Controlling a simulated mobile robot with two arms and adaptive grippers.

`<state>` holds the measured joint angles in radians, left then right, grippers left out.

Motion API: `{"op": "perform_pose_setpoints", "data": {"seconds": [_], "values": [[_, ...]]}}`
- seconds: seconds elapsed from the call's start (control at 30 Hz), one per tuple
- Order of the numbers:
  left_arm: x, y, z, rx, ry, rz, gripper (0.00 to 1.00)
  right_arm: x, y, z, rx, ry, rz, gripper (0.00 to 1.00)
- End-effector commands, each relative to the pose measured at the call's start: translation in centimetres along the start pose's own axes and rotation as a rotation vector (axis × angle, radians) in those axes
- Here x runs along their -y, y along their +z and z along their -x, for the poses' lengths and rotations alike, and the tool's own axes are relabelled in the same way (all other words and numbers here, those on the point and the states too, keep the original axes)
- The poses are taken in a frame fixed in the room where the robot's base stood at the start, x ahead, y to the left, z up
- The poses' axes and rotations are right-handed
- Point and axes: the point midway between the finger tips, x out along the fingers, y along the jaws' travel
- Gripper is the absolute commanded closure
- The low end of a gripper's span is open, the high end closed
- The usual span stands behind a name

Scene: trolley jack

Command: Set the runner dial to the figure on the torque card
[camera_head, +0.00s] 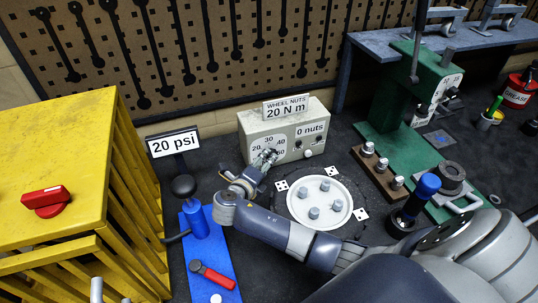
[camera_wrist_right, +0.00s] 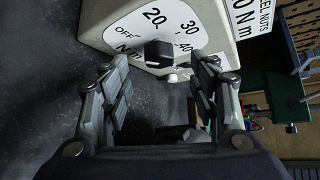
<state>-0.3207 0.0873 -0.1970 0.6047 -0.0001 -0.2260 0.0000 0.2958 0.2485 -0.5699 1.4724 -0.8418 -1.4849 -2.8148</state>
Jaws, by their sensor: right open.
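The torque card (camera_head: 286,107) stands on top of the beige runner box (camera_head: 250,126) and reads "WHEEL NUTS 20 N m". Its edge also shows at the top right of the right wrist view (camera_wrist_right: 246,14). The runner dial is a black knob (camera_wrist_right: 158,53) on a white scale marked OFF, 20, 30 and 40; I cannot tell its setting for sure. My right gripper (camera_wrist_right: 160,78) is open, its fingers on either side of the knob's line and apart from it. My left gripper is out of view.
The box also has a "0 nuts" panel (camera_head: 310,130). A "20 psi" sign (camera_head: 173,143) and blue pump (camera_head: 199,221) stand left. A yellow cage (camera_head: 60,170) and green press (camera_head: 425,75) flank the bench.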

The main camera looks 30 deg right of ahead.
Motion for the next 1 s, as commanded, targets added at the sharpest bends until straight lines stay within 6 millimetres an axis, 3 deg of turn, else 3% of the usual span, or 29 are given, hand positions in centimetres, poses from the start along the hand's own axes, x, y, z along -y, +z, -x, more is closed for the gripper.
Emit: {"op": "perform_pose_setpoints", "data": {"seconds": [0.2,0.4,0.53,0.7,0.77,0.9,1.0], "values": [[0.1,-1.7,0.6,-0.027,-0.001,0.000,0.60,0.1,0.0,-3.8,-0.003,-0.001,0.002,0.45],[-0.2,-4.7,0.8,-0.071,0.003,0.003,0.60,0.0,0.0,-5.5,0.000,0.000,0.001,0.45],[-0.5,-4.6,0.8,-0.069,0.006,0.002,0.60,0.0,0.0,-5.8,0.000,0.001,0.001,0.45],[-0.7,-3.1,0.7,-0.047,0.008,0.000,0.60,0.0,0.0,-5.8,0.000,0.001,0.001,0.45],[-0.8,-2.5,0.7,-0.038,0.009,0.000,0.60,0.0,0.0,-5.8,0.000,0.001,0.001,0.54],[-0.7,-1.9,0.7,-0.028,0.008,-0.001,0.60,0.0,0.0,-5.7,0.000,0.001,0.001,0.86],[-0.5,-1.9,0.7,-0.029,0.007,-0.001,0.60,0.0,0.0,-5.7,0.000,0.001,0.001,0.89]]}}
